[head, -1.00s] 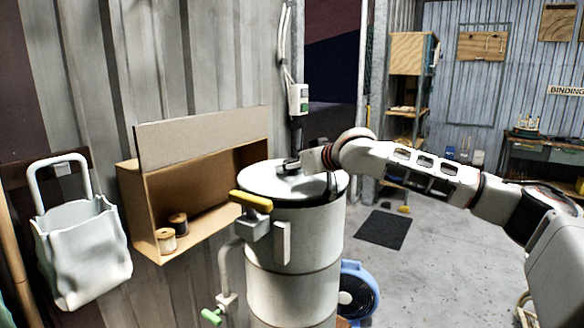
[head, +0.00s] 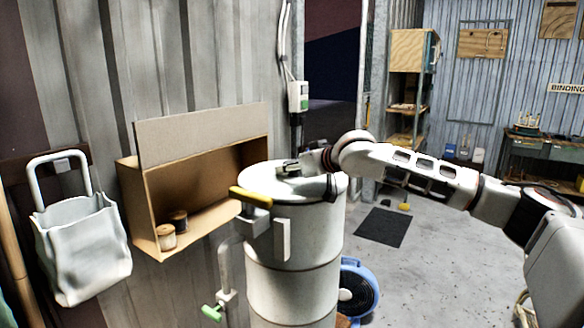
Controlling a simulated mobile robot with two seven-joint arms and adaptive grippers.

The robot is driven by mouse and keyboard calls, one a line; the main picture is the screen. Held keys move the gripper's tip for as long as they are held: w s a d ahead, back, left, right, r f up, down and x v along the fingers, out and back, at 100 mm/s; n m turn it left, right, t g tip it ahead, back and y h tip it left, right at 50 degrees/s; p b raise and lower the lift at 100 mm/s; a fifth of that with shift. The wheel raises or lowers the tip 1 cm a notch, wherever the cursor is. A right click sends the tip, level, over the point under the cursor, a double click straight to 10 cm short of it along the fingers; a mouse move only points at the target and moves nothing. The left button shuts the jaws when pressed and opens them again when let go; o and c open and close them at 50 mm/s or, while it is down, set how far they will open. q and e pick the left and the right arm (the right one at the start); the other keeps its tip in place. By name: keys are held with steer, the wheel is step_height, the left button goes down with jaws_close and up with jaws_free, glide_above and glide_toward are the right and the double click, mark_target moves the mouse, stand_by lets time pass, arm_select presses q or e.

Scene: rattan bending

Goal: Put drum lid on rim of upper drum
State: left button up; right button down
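The upper drum (head: 292,245) is a tall pale grey cylinder standing upright in the middle of the head view. The round white drum lid (head: 265,179) lies across its top, with its edge close to the rim and no clear dark gap at the front. My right gripper (head: 289,167) comes in from the right and is at the top of the lid, seemingly shut on its handle. The fingers hide the handle, and the far rim is partly hidden. My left gripper is not in view.
A yellow-handled lever (head: 251,197) and a green-handled valve (head: 211,313) stick out at the drum's left.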

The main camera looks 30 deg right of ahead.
steer(key=shift+f, duration=0.15)
stand_by(0.4)
steer(key=c, duration=1.2)
jaws_free()
steer(key=shift+c, duration=0.2)
steer(key=shift+f, duration=0.25)
steer(key=v, duration=1.2)
steer(key=shift+r, duration=0.15)
